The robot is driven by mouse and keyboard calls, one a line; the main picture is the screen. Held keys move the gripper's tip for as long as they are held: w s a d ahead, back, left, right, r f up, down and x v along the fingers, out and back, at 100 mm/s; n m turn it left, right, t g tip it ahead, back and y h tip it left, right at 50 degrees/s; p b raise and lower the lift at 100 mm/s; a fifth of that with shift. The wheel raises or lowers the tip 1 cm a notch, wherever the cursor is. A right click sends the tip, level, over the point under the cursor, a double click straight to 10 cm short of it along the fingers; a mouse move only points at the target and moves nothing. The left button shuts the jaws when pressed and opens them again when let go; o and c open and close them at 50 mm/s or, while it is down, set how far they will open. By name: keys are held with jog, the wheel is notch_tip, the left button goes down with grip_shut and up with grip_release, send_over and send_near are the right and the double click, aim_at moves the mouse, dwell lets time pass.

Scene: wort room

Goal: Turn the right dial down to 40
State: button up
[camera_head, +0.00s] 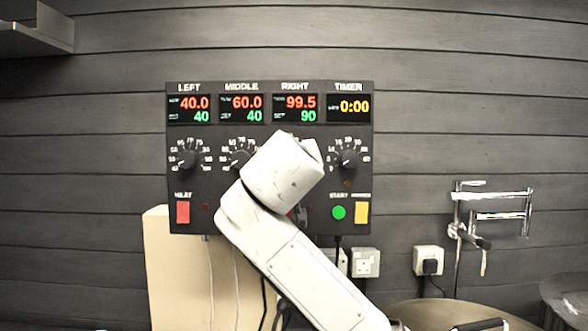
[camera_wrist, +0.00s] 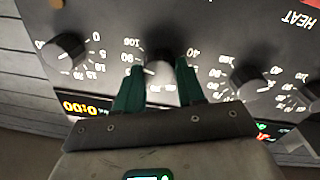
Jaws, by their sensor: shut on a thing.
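The right dial (camera_wrist: 160,70) is a dark round knob on the black control panel (camera_head: 221,215). In the wrist view my gripper (camera_wrist: 161,74) has its two green fingers on either side of the dial, shut on it. Numbers such as 100, 90 and 40 show around the dial; its pointer is hard to make out. In the head view my arm hides the right dial and my gripper. The right display (camera_head: 295,108) above reads 99.5 in red and 90 in green.
A green start button (camera_head: 339,212), red switch (camera_head: 183,212) and yellow switch (camera_head: 361,212) sit below. Chrome pipework (camera_head: 490,215) and sockets are on the right wall.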

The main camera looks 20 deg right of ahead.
jog(key=m+p, duration=0.2)
jog(key=m, duration=0.6)
jog(key=m+y+p, duration=0.1)
jog(key=m+p, duration=0.2)
jog(key=m, duration=0.6)
jog(key=m+p, duration=0.3)
jog(key=m, duration=0.6)
jog(key=shift+s+d+f+y, duration=0.1)
jog(key=shift+d+f+y, duration=0.2)
jog(key=shift+f+y, duration=0.1)
dwell(1.3)
dwell(0.4)
jog(key=o, duration=1)
jog(key=shift+r, duration=0.25)
